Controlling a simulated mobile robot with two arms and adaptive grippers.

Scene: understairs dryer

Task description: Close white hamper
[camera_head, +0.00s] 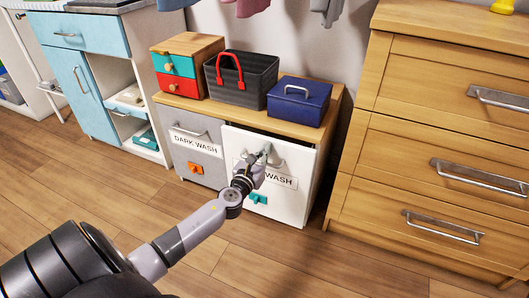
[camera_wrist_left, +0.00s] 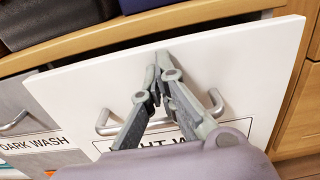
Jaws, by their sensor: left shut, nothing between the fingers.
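The white hamper (camera_head: 290,205) is the right-hand front of the low wooden cabinet, with a partly covered label ending in "WASH". Its front stands slightly out, with a dark gap between its top edge and the cabinet top. The white front also fills much of the left wrist view (camera_wrist_left: 255,60), where its metal handle (camera_wrist_left: 216,104) is partly hidden behind my gripper. My left gripper (camera_head: 265,149) is shut and empty in front of the panel's upper part. Its fingertips (camera_wrist_left: 160,68) are close to the white face; I cannot tell if they touch it. My right gripper is not in view.
A grey "DARK WASH" hamper (camera_head: 200,155) is beside it on the left. On the cabinet top stand small drawers (camera_head: 175,66), a dark basket (camera_head: 245,85) and a blue box (camera_head: 298,102). A wooden dresser (camera_head: 430,140) stands at right. The floor in front is clear.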

